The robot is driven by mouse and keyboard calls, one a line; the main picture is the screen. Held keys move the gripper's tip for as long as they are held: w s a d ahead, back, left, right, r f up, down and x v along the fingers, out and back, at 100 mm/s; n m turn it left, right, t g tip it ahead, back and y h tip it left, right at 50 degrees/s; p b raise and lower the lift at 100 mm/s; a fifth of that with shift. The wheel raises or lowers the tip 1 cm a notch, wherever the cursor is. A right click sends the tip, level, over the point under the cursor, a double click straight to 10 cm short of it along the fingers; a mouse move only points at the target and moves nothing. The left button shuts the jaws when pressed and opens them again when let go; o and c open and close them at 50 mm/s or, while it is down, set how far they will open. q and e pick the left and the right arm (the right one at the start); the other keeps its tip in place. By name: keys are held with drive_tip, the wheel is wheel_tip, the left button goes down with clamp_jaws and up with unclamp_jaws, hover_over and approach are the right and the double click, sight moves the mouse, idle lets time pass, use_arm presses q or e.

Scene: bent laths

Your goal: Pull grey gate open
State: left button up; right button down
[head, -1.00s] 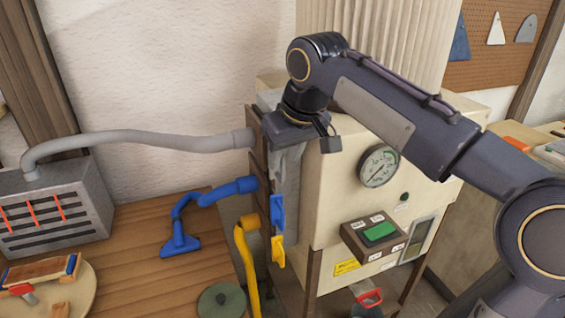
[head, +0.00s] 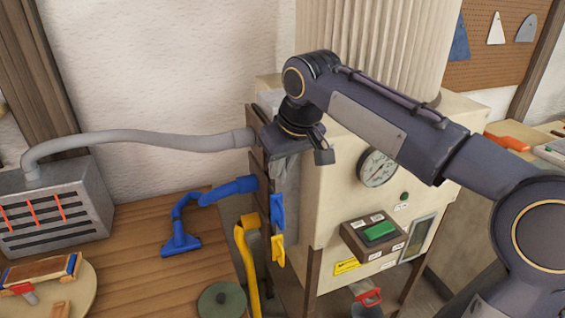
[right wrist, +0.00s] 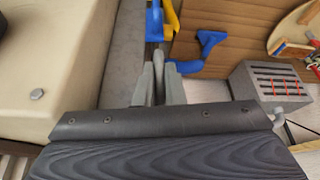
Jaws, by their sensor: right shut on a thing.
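My right gripper (right wrist: 158,85) comes down from above at the top of the brown gate stack (head: 257,158). In the right wrist view its two fingers are closed on a slim grey piece, the grey gate (right wrist: 159,64). In the head view the gripper and wrist cover most of the grey gate, so how far it stands out cannot be told. Below it, the blue gate handle (head: 277,211) and yellow gate handle (head: 278,250) are clear of the gripper. The grey hose (head: 140,138) joins the stack at its top. My left gripper is not in view.
A cream cabinet with a round gauge (head: 378,168) and green button (head: 380,231) stands close right of the stack. Blue (head: 180,240) and yellow (head: 247,265) hoses join lower down. A grey slotted box (head: 55,208) stands on the wooden table (head: 130,275).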

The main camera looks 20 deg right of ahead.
drive_tip(key=shift+s, duration=0.1)
drive_tip(key=s+b, duration=0.2)
drive_tip(key=s, duration=0.4)
drive_tip(key=shift+s+a, duration=0.2)
drive_tip(key=shift+s, duration=0.1)
drive_tip(key=c, duration=1.5)
unclamp_jaws()
drive_tip(key=shift+r, duration=0.1)
drive_tip(key=v, duration=0.7)
drive_tip(key=shift+s+r, duration=0.15)
drive_tip(key=shift+r, duration=0.2)
drive_tip(key=shift+f, duration=0.1)
